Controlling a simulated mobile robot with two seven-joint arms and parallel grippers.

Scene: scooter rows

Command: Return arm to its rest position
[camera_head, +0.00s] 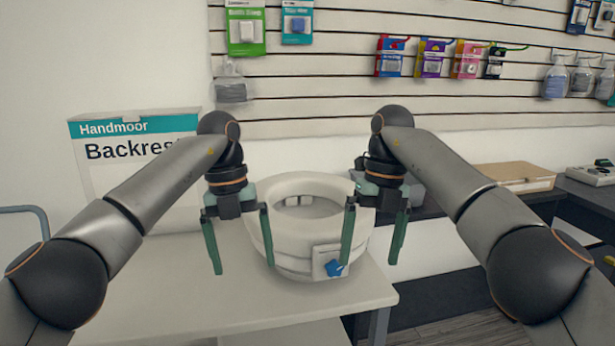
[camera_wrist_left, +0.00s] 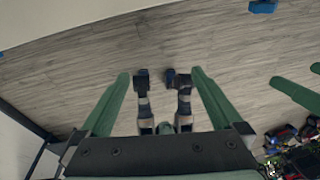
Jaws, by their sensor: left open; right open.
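My left gripper (camera_head: 239,248) hangs fingers down over the white table, with its two green fingers apart and nothing between them. In the left wrist view its fingers (camera_wrist_left: 160,75) are spread, with grey wood-look floor beyond them. My right gripper (camera_head: 372,244) also hangs fingers down with its fingers apart and empty. Both arms are bent and roughly mirror each other. A white ring-shaped raised seat (camera_head: 290,190) with a blue-marked label stands on the table between the grippers. Each gripper overlaps an edge of it in the head view; I cannot tell whether either touches it.
The white table (camera_head: 180,305) is largely bare at the front left. A Backrest box (camera_head: 100,165) stands at its back left. A slatted wall (camera_head: 400,95) holds hanging packets. A dark counter on the right carries a cardboard box (camera_head: 515,177). Floor shows at lower right.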

